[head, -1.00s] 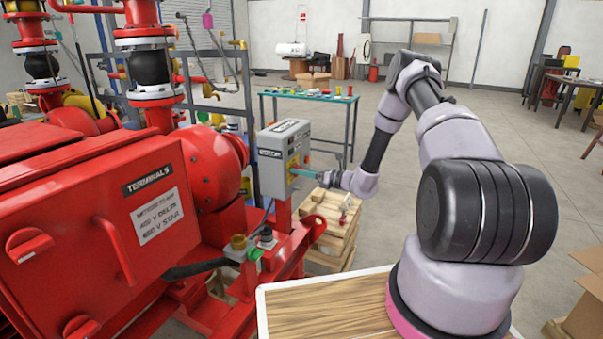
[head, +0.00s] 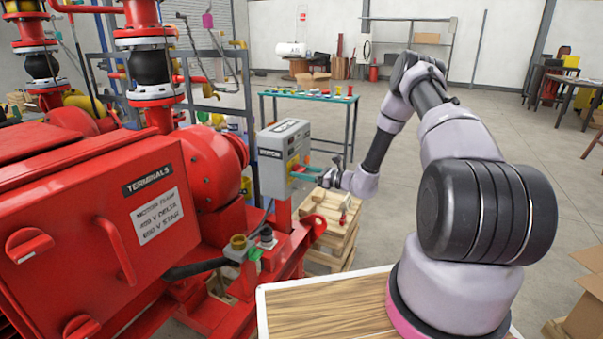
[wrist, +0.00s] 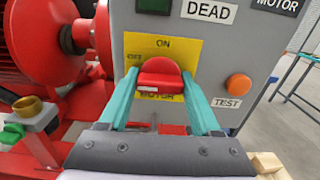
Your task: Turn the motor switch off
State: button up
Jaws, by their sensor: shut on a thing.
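The motor switch is a red rotary handle (wrist: 160,78) on a yellow plate (wrist: 188,51) marked ON at the top, with a partly hidden OFF label at the left and MOTOR below. It sits on the front of a grey control box (head: 284,160). My gripper (wrist: 162,95) has its teal fingers on both sides of the red handle, shut on it. In the head view my gripper (head: 308,173) reaches the box's right face. The handle's white mark shows at its lower left in the wrist view.
An orange TEST button (wrist: 238,84) is right of the switch, with a DEAD label above. Red pump pipework (head: 210,165) stands left of the box. Wooden pallets (head: 333,222) lie below my gripper. A green-topped table (head: 308,97) stands behind.

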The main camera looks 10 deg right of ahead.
jog(key=o, duration=1.4)
jog(key=shift+d, duration=0.1)
jog(key=v, duration=1)
jog(key=shift+s+d, duration=0.25)
